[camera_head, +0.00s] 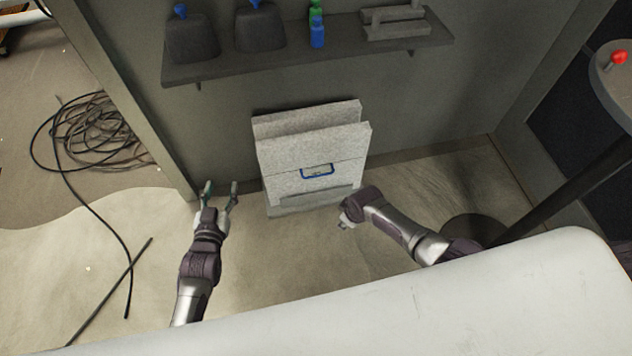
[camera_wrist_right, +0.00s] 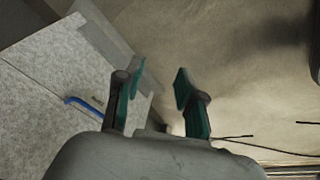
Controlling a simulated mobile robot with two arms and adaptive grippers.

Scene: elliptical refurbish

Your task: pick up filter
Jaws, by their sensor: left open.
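A grey speckled block of two upright panels (camera_head: 300,150) stands on the floor against the wall, with a blue handle (camera_head: 317,171) on its front. I take it to be the filter; no label shows. In the right wrist view the speckled panel (camera_wrist_right: 50,75) fills the left side, with the blue handle (camera_wrist_right: 82,104) near the finger. My left gripper (camera_head: 221,186) is open and empty, left of the block and apart from it. My right gripper (camera_wrist_right: 159,75) is open and empty, just right of the block; its fingers are mostly hidden in the head view.
A wall shelf (camera_head: 310,50) above holds two dark containers, a green and a blue bottle and a grey tool. A coiled black cable (camera_head: 100,135) lies at left. A dark pole with a round base (camera_head: 475,228) stands at right. A white surface (camera_head: 400,300) spans the front.

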